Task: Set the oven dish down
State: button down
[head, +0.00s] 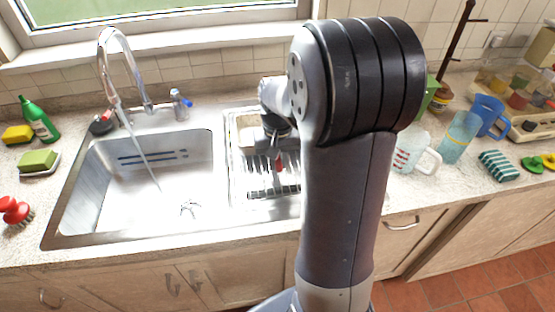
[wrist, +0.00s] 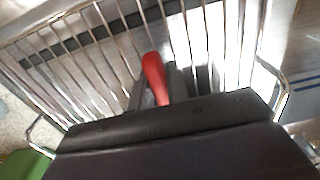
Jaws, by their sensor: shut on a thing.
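My gripper (wrist: 172,80) points down into the wire dish rack, mostly hidden behind my arm in the head view. In the wrist view a narrow, rounded red piece (wrist: 155,78) lies between its grey fingers; I take it for part of the oven dish, but its whole shape does not show. A small bit of red (head: 278,165) also shows under my gripper in the head view. The dish rack (head: 262,190) stands to the right of the sink basin, and its wires surround the red piece in the wrist view (wrist: 105,45). Whether it touches the rack floor I cannot tell.
A green sponge (head: 38,160) and red brush (head: 15,210) lie left.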

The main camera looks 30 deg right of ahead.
jog(key=shift+f, duration=0.1)
jog(key=c, duration=1.4)
grip_release()
jog(key=shift+o, duration=0.2)
notch_tip(320, 180, up, 12)
jog(key=shift+s, duration=0.15)
